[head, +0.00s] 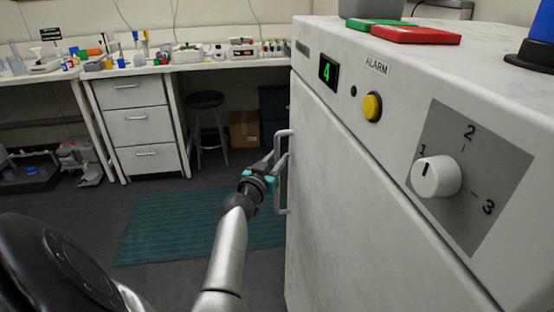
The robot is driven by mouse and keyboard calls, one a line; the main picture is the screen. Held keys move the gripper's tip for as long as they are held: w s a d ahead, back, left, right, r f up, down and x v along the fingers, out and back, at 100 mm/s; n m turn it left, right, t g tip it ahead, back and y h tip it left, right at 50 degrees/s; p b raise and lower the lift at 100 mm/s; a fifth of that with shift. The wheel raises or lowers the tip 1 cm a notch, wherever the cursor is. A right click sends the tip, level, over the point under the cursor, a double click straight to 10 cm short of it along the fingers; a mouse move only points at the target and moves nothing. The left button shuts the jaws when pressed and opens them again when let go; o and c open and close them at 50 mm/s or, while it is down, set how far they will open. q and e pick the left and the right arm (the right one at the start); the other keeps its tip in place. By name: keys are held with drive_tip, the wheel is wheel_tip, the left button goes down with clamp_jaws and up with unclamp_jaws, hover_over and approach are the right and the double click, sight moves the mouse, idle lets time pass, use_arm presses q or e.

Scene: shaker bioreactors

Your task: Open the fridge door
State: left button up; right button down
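The white fridge (345,190) fills the right side of the head view, and its door looks closed against the body. A pale vertical bar handle (281,202) stands out from the door's left side. My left gripper (277,160), dark with teal parts, is at the handle's middle, with its fingers reaching to the bar. The fingers overlap the handle in the picture, so I cannot tell whether they are closed on it or only around it. My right gripper is not in view.
Red (415,35) and green items lie on top. A teal mat (165,228) covers floor left of the fridge. A stool (207,101) and drawers (135,128) stand behind.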

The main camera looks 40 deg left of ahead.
use_arm(q)
clamp_jaws()
idle(1.5)
